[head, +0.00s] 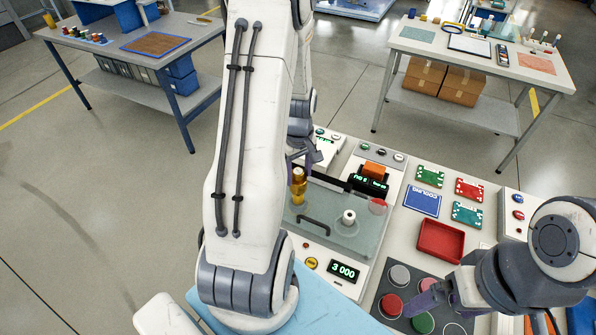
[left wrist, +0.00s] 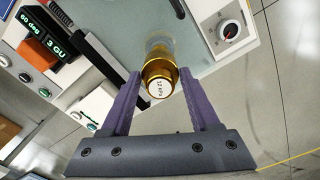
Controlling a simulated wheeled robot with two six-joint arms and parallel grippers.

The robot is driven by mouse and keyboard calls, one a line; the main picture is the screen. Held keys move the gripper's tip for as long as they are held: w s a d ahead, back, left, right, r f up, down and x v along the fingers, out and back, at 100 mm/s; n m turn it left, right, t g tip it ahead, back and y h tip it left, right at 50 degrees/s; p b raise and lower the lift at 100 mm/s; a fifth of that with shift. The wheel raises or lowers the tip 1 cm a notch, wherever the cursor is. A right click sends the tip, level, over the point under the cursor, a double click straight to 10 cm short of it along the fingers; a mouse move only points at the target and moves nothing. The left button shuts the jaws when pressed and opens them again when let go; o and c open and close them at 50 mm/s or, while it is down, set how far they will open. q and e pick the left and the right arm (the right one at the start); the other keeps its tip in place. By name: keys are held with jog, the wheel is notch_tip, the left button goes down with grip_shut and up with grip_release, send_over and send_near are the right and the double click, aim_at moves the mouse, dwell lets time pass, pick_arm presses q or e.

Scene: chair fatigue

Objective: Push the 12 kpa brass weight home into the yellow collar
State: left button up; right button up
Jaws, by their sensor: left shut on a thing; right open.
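The brass weight (head: 298,188) stands upright over the clear cover of the white machine in the head view. My right gripper (head: 440,299) is open and empty above the dark disc tray (head: 400,328).
The machine's clear cover (head: 335,235) carries a black handle (head: 313,225) and a white knob (head: 348,218). A red tray (head: 441,240) and several coloured boards lie to the right. My left arm hides much of the left side.

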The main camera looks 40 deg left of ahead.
pick_arm(q)
jog(key=shift+f+b, duration=0.95)
jog(key=shift+f, duration=0.4)
jog(key=o, duration=1.4)
jog(key=shift+c, duration=0.2)
notch_tip(320, 180, up, 11)
jog(key=shift+f+b, duration=0.2)
jog(key=shift+b, duration=0.85)
jog(key=shift+f, duration=0.1)
notch_tip(320, 180, down, 10)
jog(key=shift+f+p, duration=0.25)
jog(key=shift+p, duration=0.9)
jog(key=shift+r, duration=0.55)
